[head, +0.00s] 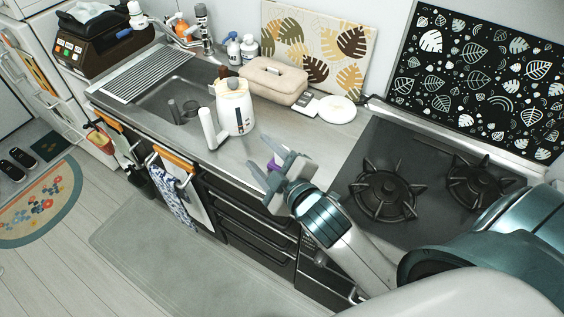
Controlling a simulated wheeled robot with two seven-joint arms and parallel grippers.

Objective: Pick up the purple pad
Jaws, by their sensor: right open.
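A small purple pad (273,166) shows at the front part of the grey counter, partly hidden by my right gripper. My right gripper (264,158) is open, with its two fingers apart and pointing up and left in the head view. The purple pad appears between the fingers. I cannot tell whether the fingers touch it or how far above the counter they are. My left gripper is not in view.
A white kettle (235,108) stands left of the gripper, near a beige box (273,82) and a white round lid (337,109). A black gas stove (384,193) lies to the right. A sink (172,101) is at the left. Counter between kettle and stove is mostly clear.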

